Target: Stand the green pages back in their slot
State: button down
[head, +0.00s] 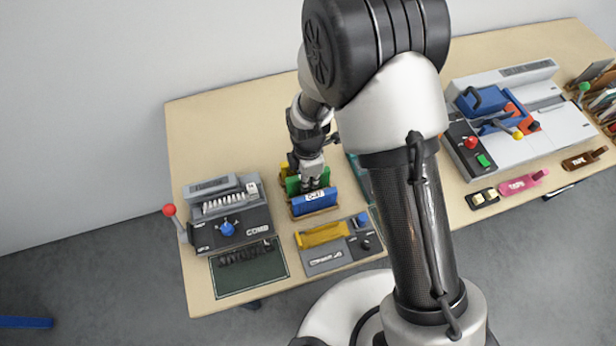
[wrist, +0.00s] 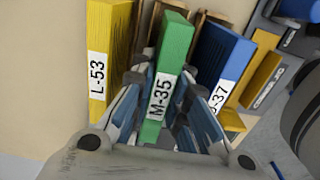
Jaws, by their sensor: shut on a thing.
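The green pages (wrist: 175,50), a block labelled M-35, stand between the two fingers of my gripper (wrist: 162,98), which is shut on them. In the head view the green pages (head: 292,186) show beside my gripper (head: 312,184), over the wooden rack (head: 293,214). Yellow pages (wrist: 108,40) labelled L-53 are on one side of the green ones, and blue pages (wrist: 223,55) with a label ending in 37 are on the other. Brown dividers (wrist: 143,22) show between the blocks. The bottom of the green pages is hidden, so I cannot tell whether they touch the rack floor.
A comb binding machine (head: 228,225) with a red-knobbed lever stands left of the rack. A grey and yellow device (head: 325,250) sits close in front. A larger white and blue machine (head: 520,120) is on the right. Bare tabletop (head: 220,135) lies behind on the left.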

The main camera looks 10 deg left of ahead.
jog(key=shift+f+b, duration=0.5)
jog(key=shift+f, duration=0.2)
jog(key=c, duration=1.8)
grip_release()
jog(key=shift+c, duration=0.2)
jog(key=shift+r, duration=0.1)
jog(key=shift+r+p, duration=3.75)
jog(key=shift+r, duration=1.7)
